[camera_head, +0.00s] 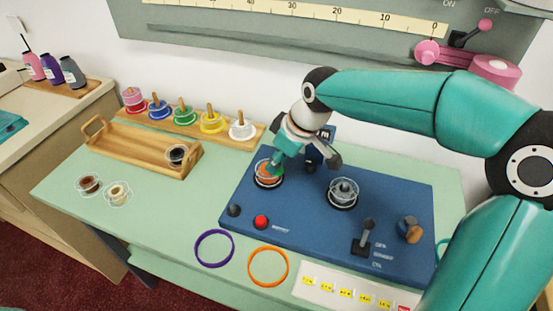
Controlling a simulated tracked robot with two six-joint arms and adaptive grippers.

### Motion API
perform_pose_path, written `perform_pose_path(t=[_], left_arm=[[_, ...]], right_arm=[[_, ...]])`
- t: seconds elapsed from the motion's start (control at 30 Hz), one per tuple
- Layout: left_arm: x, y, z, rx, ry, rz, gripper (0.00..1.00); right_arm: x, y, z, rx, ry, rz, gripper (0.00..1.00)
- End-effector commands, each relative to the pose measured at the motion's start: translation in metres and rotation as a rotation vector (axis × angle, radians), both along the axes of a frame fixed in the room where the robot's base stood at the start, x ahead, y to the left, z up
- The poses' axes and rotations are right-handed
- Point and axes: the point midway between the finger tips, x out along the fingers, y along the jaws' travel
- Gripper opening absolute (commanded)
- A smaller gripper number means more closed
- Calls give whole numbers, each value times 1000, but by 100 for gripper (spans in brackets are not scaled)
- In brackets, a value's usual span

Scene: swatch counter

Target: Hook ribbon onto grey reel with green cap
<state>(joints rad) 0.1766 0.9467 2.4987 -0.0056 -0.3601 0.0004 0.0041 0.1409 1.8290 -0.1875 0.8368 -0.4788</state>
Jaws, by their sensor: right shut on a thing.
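The grey reel (343,191) sits on the right of the blue machine (305,215), with clear flanges and a grey hub. I cannot make out a green cap on it. An orange ribbon spool (264,178) with clear flanges sits at the machine's left. My right gripper (273,172) reaches down over this spool and is shut at its orange ribbon. The fingers partly hide the spool, and I cannot make out the ribbon's end. No ribbon shows between the spool and the grey reel. My left gripper is not in view.
A lever (366,235), a red button (261,222) and a brown knob (410,229) stand up from the machine. Purple (215,249) and orange (268,266) rings lie in front. A wooden tray (143,150) and several coloured spools are at the left. My right arm spans the right side.

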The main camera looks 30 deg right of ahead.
Motion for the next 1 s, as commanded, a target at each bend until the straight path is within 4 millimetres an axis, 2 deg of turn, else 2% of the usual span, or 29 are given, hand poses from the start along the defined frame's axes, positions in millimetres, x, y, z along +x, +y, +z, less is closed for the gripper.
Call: perform_pose_path(t=[1.0], left_arm=[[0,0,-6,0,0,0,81]], right_arm=[[0,0,-7,0,1,0,8]])
